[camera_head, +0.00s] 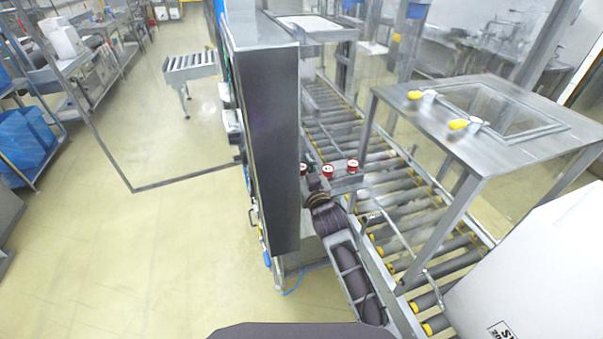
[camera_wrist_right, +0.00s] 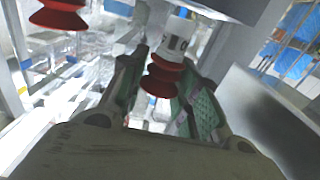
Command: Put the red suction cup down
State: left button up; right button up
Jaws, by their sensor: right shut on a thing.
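In the right wrist view a red suction cup (camera_wrist_right: 165,78) with a white upper body sits between the green-padded fingers of my right gripper (camera_wrist_right: 160,85). The gripper is shut on it, and the red bellows point down in the picture. A second red suction cup (camera_wrist_right: 58,14) shows at the top left, apart from my fingers. In the head view my right gripper (camera_head: 315,186) is small beside the tall grey cabinet, below a metal bar with red-and-white suction cups (camera_head: 328,171). Which cup is held is hard to tell there. My left gripper is out of view.
The tall grey cabinet (camera_head: 262,130) stands close on the left of my right arm. A roller conveyor (camera_head: 405,205) runs along the right, under a steel frame table (camera_head: 500,150) with yellow knobs. A white box (camera_head: 550,270) is at the lower right. The left floor is open.

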aim_at(303, 176)
jog(key=shift+f, duration=1.3)
jog(key=shift+f, duration=0.3)
jog(key=o, duration=1)
jog(key=shift+r, duration=0.1)
jog(key=shift+r, duration=0.2)
jog(key=shift+s, duration=0.15)
jog(key=b+v, duration=0.1)
jog(key=v, duration=1)
jog(key=shift+s, duration=0.3)
jog(key=shift+d+r, duration=0.1)
jog(key=shift+d, duration=0.05)
